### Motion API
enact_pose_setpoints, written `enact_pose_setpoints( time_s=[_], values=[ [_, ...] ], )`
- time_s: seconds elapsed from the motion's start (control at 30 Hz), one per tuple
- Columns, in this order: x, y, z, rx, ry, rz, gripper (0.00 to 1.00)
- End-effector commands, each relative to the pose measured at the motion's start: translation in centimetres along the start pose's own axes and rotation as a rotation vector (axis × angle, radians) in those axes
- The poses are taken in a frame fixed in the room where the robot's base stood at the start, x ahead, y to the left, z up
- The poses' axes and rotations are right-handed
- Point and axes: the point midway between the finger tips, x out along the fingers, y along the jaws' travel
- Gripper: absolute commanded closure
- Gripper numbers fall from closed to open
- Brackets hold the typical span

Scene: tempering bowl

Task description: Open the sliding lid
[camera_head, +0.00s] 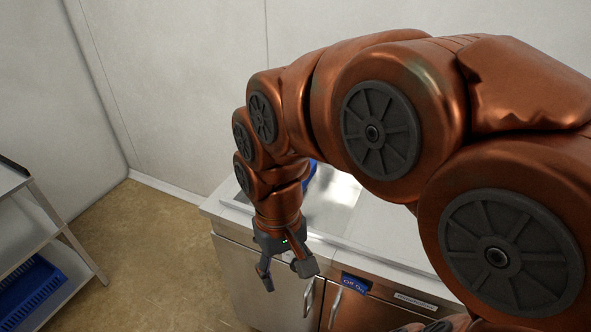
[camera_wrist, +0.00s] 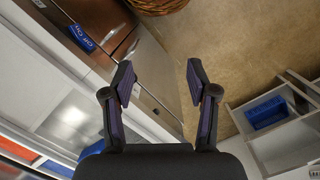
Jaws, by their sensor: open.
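A steel cabinet (camera_head: 262,280) with a pale top stands below my arm. A shiny panel (camera_head: 342,198) in its top, which looks like the sliding lid, is partly hidden by my arm; I cannot tell how far it is open. The panel also shows at the lower left of the wrist view (camera_wrist: 72,116). My gripper (camera_head: 287,277) is open and empty, pointing down in front of the cabinet's front edge, apart from the panel. In the wrist view its fingers (camera_wrist: 160,80) are spread with nothing between them.
A blue Off/On label (camera_head: 355,283) and a door handle (camera_head: 308,298) are on the cabinet front. A shelf rack (camera_head: 60,232) with a blue crate (camera_head: 28,290) stands left. A wicker basket (camera_wrist: 155,4) shows in the wrist view. Floor between rack and cabinet is clear.

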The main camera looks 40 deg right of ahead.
Motion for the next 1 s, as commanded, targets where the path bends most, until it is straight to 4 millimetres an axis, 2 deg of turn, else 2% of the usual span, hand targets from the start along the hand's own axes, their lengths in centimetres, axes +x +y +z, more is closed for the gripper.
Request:
enact_pose_setpoints(
  time_s=[0.03, 0.23, 0.47, 0.67, 0.8, 1.0],
  values=[
    [-0.7, 0.1, -1.6, 0.024, 0.005, -0.005, 0.42],
    [-2.7, 1.4, -7.7, 0.143, 0.028, -0.021, 0.42],
    [-4.1, 4.3, -14.6, 0.307, 0.055, -0.041, 0.42],
    [-4.7, 8.1, -20.2, 0.469, 0.078, -0.059, 0.42],
    [-4.5, 11.5, -23.8, 0.591, 0.089, -0.066, 0.42],
    [-3.7, 16.7, -27.8, 0.767, 0.104, -0.070, 0.42]
  ],
)
